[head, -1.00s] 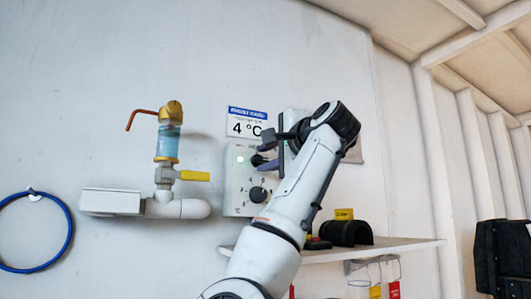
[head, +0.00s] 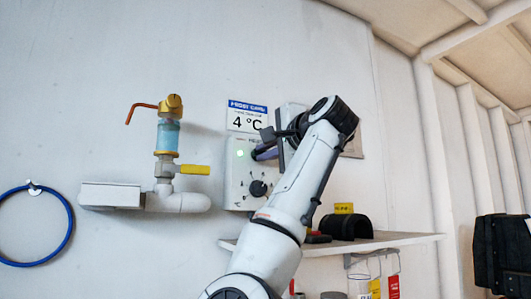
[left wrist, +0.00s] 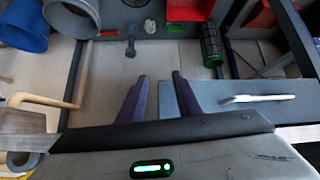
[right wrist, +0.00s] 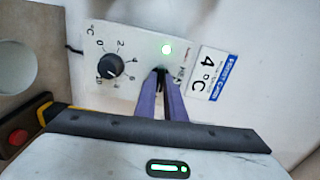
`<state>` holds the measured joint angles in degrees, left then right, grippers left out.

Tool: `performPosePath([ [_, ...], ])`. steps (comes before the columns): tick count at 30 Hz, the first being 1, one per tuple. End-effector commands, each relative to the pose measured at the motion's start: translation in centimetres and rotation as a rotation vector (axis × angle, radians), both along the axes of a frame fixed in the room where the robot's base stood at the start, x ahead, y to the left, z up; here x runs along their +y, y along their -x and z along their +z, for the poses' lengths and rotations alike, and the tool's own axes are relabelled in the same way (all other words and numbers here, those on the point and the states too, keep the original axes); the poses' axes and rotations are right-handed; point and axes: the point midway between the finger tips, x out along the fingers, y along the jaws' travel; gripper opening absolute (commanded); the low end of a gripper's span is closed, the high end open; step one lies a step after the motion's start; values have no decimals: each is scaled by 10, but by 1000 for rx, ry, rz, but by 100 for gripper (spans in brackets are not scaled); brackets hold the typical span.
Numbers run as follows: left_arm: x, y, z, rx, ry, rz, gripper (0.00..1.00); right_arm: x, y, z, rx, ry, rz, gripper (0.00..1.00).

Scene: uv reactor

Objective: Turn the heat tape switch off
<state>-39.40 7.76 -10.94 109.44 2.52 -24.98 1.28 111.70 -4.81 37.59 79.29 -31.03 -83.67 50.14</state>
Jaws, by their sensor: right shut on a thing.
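The white heat tape control box (head: 235,190) is on the wall, with a lit green light (head: 240,153) and a black numbered dial (head: 258,189). In the right wrist view the green light (right wrist: 166,49) and dial (right wrist: 110,66) show clearly. My right gripper (right wrist: 161,76) is shut on the small dark heat tape switch (right wrist: 161,70) beside the light; the fingers hide most of it, so its position cannot be read. In the head view the right gripper (head: 262,153) reaches the box from the right. My left gripper (left wrist: 159,76) is open and empty, far from the box.
A blue "4 °C" sign (head: 247,117) is above the box. Left of it are a pipe with a yellow-handled valve (head: 195,170) and a blue hose loop (head: 70,232). A shelf (head: 385,243) with a black saddle-shaped item (head: 347,226) is at lower right.

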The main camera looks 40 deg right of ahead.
Motion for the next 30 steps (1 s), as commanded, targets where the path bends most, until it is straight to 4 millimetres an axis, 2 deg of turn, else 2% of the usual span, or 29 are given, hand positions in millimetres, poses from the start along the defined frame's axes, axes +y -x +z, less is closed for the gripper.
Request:
performPosePath([
  [30,0,0,-20,2,-1,1,31,-1,0,-2,282,873,-2,0],
])
